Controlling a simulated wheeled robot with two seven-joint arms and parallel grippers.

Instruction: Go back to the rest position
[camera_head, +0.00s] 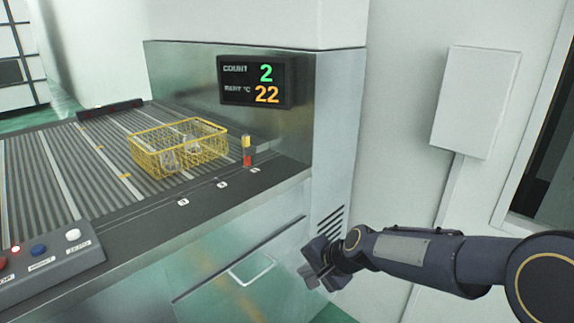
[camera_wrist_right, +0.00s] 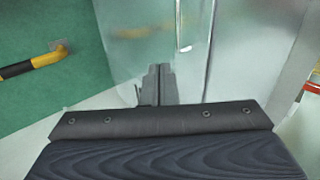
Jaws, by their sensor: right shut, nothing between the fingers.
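My right gripper (camera_head: 318,274) hangs low in front of the metal cabinet below the conveyor, to the right of the cabinet handle. The right wrist view shows its two fingers (camera_wrist_right: 160,84) closed together with nothing between them. My right arm comes in from the right edge of the head view. My left gripper does not show in either view. A yellow wire basket (camera_head: 180,146) with a few grey castings (camera_head: 169,160) inside stands on the ribbed conveyor (camera_head: 70,170), well away from the right gripper.
The metal cabinet (camera_head: 225,255) has a handle (camera_head: 252,269). A display (camera_head: 254,82) reads count 2 and 22. A button panel (camera_head: 45,260) sits at the left front. A white wall box (camera_head: 477,100) hangs at right. A yellow-black rail (camera_wrist_right: 35,62) is near green floor.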

